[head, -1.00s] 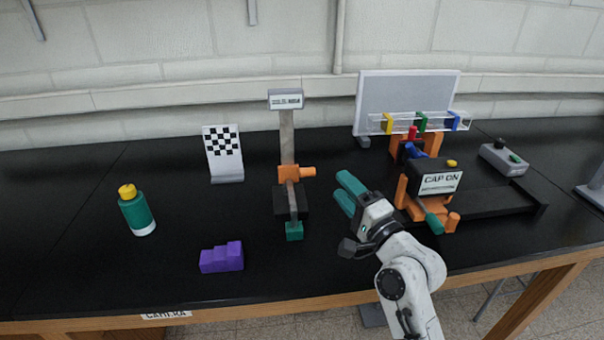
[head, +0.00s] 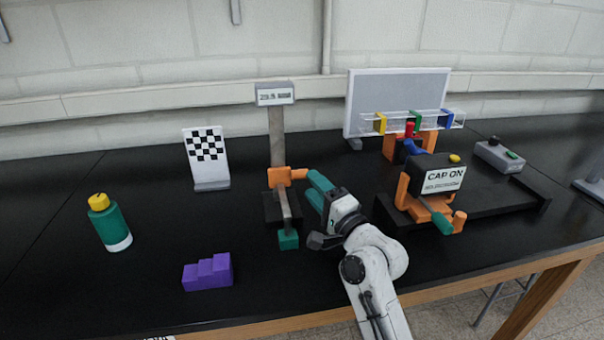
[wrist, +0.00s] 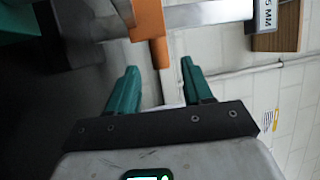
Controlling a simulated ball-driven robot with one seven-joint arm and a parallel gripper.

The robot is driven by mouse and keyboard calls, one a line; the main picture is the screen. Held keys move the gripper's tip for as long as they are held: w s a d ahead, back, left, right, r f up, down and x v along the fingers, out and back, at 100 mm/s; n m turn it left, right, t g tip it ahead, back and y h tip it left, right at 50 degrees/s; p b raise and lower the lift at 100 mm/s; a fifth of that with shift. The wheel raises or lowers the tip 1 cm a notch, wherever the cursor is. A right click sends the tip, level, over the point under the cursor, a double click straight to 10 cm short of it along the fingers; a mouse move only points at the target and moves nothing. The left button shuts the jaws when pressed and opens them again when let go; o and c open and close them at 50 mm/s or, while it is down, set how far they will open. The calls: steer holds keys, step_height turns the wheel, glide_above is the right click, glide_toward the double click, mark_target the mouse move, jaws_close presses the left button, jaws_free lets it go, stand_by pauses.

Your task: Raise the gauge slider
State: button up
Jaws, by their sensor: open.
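The height gauge has an upright grey column (head: 276,135) with a display (head: 275,94) at its top. Its orange slider (head: 280,177) sits low on the column, with an orange knob (head: 299,174) sticking out to the right. My gripper (head: 315,188) is open beside the knob, its teal fingers pointing at it. In the wrist view the orange knob (wrist: 160,53) reaches to the gap between the open fingertips (wrist: 158,72). The fingers do not appear closed on it. The head view does not clearly show whether a finger touches the knob.
A purple stepped block (head: 208,273), a green bottle (head: 109,224) and a checkered board (head: 207,157) stand to the left. An orange and black fixture with a CAP ON sign (head: 443,180) stands close on the right. The front middle of the black table is clear.

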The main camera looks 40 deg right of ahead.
mark_target(302, 175)
steer(key=shift+x, duration=2.75)
steer(key=shift+c, duration=0.2)
jaws_close()
